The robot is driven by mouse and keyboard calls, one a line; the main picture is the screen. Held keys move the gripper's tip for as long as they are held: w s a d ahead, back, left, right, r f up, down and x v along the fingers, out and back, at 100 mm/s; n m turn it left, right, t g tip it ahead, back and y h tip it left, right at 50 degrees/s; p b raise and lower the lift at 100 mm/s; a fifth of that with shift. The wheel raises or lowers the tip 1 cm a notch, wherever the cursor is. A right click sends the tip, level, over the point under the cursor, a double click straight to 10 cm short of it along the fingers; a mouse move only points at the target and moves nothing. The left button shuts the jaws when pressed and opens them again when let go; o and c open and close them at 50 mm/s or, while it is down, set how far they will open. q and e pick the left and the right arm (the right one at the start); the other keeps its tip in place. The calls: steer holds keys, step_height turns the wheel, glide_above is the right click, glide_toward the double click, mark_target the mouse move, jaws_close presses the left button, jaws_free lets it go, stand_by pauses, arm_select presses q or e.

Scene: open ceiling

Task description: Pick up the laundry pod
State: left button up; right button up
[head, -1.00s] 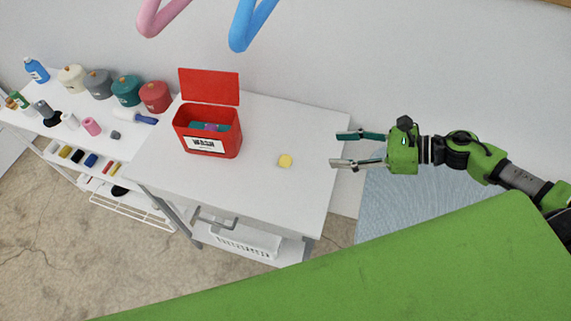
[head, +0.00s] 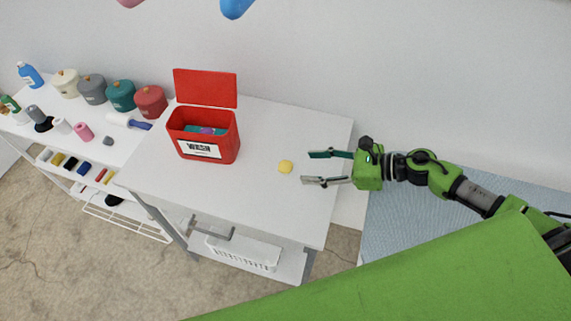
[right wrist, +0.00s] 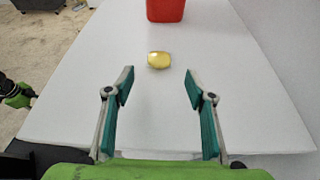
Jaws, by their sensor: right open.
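A small yellow laundry pod (head: 285,167) lies on the white table (head: 262,215), right of the red box. My right gripper (head: 304,168) is open and empty, just right of the pod, with its fingers pointing left toward it. In the right wrist view the pod (right wrist: 159,60) lies ahead of the open fingertips (right wrist: 159,72), roughly centred between them and not touched.
A red box marked WASH (head: 203,133), lid raised, holds teal and purple items. A shelf unit at left carries several lidded jars (head: 121,95), spools and a blue bottle (head: 30,75). The table is clear around the pod.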

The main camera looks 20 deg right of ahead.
mark_target(289, 166)
steer(key=shift+w+a+f, duration=0.2)
steer(key=shift+w+a, duration=0.2)
steer(key=shift+a, duration=0.15)
steer(key=shift+w+a+p, duration=0.2)
steer(key=shift+a+p, duration=0.15)
steer(key=p+x, duration=0.1)
steer(key=x, duration=0.2)
steer(key=shift+w+a+p, duration=0.15)
steer(key=shift+a+p, duration=0.15)
steer(key=shift+p, duration=0.05)
steer(key=shift+w+a+f, duration=0.2)
steer(key=shift+a, duration=0.15)
steer(key=c, duration=1)
